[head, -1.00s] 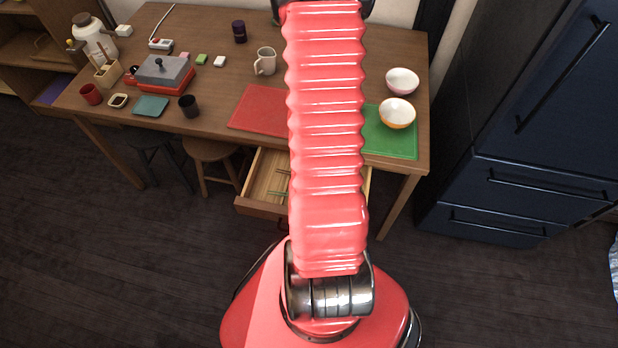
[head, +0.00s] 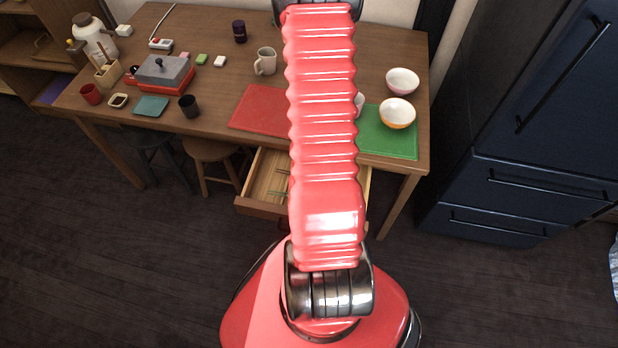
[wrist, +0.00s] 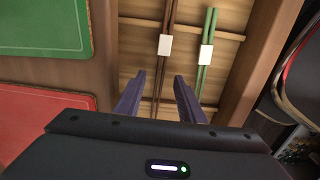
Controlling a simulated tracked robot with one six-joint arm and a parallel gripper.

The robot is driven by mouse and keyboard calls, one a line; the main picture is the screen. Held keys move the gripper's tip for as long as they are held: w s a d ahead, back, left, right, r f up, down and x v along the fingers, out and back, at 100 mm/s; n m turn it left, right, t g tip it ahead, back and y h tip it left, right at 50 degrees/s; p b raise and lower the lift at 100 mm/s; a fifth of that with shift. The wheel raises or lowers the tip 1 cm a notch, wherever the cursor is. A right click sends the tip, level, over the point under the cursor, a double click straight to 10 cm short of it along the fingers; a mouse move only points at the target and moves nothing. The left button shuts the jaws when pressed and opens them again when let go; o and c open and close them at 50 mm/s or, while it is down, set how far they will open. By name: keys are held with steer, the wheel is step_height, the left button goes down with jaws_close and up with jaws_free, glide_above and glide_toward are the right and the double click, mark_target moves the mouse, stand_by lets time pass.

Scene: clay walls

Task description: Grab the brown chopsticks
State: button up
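The brown chopsticks (wrist: 169,18) lie in the open wooden drawer in the wrist view, with a white band (wrist: 165,45) around them. The green chopsticks (wrist: 210,30) lie to their right, with a white band of their own. My gripper (wrist: 160,75) is open over the drawer, and the brown chopsticks pass between its two dark purple fingers in the picture. I cannot tell its height above them. Their lower end is hidden by the gripper body. In the head view my arm hides the gripper and much of the drawer.
The drawer (head: 262,208) is pulled out below the table (head: 218,95). A red mat (head: 258,110) and a green mat (head: 395,145) lie on the tabletop. An orange bowl (head: 397,113) stands on the green mat. A dark blue fridge (head: 540,130) stands at the right.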

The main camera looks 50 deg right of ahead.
steer(key=shift+f, duration=0.55)
steer(key=shift+c, duration=0.4)
jaws_close()
